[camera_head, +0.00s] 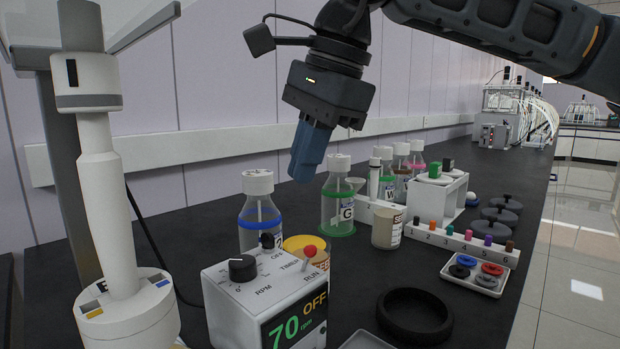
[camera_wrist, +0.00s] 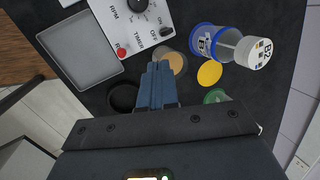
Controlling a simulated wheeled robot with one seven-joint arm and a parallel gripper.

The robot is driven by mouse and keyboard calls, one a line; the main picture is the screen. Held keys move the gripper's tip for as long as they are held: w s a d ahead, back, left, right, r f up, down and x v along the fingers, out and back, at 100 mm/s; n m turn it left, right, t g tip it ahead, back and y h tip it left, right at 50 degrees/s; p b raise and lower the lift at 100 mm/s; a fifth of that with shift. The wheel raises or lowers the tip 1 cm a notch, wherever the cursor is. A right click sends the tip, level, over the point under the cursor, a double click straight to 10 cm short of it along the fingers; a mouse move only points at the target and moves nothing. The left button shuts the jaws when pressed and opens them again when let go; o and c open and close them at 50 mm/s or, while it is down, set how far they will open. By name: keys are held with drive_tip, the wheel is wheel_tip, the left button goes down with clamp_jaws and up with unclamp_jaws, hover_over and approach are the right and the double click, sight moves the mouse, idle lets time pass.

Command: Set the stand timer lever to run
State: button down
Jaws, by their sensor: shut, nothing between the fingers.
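The stand's white control box (camera_head: 245,300) is at the lower middle of the head view, its display showing 70 rpm and OFF. The timer lever with a red tip (camera_head: 310,251) rises from its top, near the TIMER and RUN labels. In the wrist view the red tip (camera_wrist: 121,52) shows beside the TIMER label, apart from my fingers; which end the lever rests at is hard to tell. My gripper (camera_head: 302,172) is shut and empty, pointing down, well above the box. Its fingers (camera_wrist: 156,72) are together in the wrist view.
A black knob (camera_head: 242,267) sits beside the lever. A blue-banded bottle (camera_head: 259,220) and yellow disc (camera_head: 303,243) are close behind the box. A green-banded bottle (camera_head: 338,205) stands beyond. A black ring (camera_head: 413,316) and grey tray (camera_wrist: 80,55) lie nearby.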

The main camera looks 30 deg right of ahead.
drive_tip(key=s+v, duration=0.1)
drive_tip(key=v, duration=0.7)
drive_tip(key=shift+s+p, duration=0.3)
drive_tip(key=shift+s, duration=0.05)
drive_tip(key=shift+d+f, duration=0.15)
